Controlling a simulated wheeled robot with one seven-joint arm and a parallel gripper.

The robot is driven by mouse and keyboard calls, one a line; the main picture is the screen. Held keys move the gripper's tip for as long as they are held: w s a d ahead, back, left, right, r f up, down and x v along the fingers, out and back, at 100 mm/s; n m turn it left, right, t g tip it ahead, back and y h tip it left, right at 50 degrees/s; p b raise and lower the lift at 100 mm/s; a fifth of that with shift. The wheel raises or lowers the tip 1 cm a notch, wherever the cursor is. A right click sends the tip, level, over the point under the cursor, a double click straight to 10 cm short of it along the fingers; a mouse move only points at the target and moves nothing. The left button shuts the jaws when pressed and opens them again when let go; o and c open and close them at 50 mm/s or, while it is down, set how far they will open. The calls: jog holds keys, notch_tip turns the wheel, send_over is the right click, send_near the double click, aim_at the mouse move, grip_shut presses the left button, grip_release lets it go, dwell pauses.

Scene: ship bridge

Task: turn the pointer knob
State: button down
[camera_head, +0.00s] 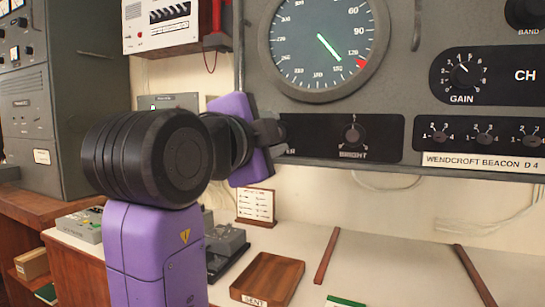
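My gripper (274,134), at the end of my purple and black arm, is at the lower left of the grey instrument panel, beside the left end of a black strip. Its fingers are seen from behind and mostly hidden, so I cannot tell whether they are open or hold a knob there. To the right on that strip is the BRIGHT pointer knob (353,135), clear of the gripper. The GAIN pointer knob (461,76) is at the upper right. Smaller pointer knobs (485,133) sit in a row below it. Which knob is meant is not shown.
A round dial (323,45) with a green needle is above the strip. Below the panel, a wooden tray (267,279) and wooden strips (327,255) lie on the pale desk. Grey devices (226,245) stand behind my arm. The space before the panel's right side is clear.

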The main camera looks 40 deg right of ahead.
jog(key=m+b, duration=0.3)
jog(key=m, duration=0.2)
jog(key=shift+f+b, duration=0.15)
jog(key=shift+b, duration=0.2)
jog(key=shift+s, duration=0.1)
jog(key=c, duration=0.9)
grip_release()
jog(key=v, duration=0.7)
jog(key=shift+a, duration=0.3)
jog(key=shift+s, duration=0.1)
